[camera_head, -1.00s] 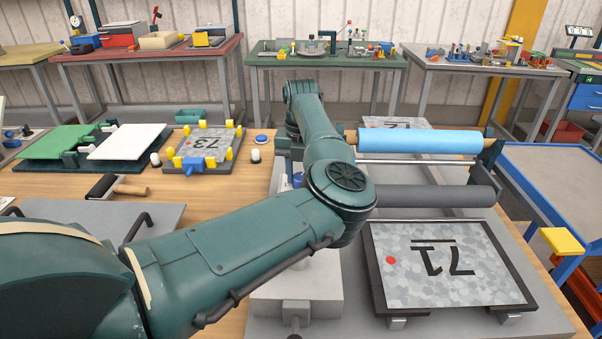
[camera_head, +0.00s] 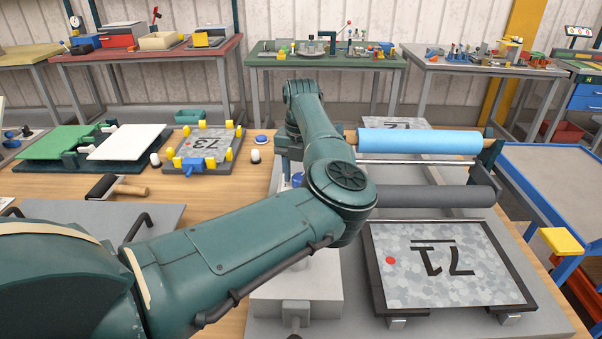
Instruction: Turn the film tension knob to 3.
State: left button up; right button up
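The film machine stands at the right of the wooden table, with a blue film roll (camera_head: 420,142) across its top and a dark roller (camera_head: 437,196) below it. My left arm reaches in from the left and extends to the machine's left side. Its gripper is hidden behind the arm links, and so is any knob there. A small blue part (camera_head: 298,180) shows beside my arm. My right gripper is not in view.
To the left are a sheet marked 73 (camera_head: 203,149) with yellow clamps, a green and white panel stand (camera_head: 126,142), a hand roller (camera_head: 104,187) and a grey plate (camera_head: 165,220). A blue-framed table (camera_head: 560,175) stands at the right.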

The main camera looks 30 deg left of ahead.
pick_arm(q)
jog(key=shift+o, duration=0.8)
notch_tip(320, 180, up, 13)
jog(key=b, duration=0.1)
jog(key=shift+s, duration=0.1)
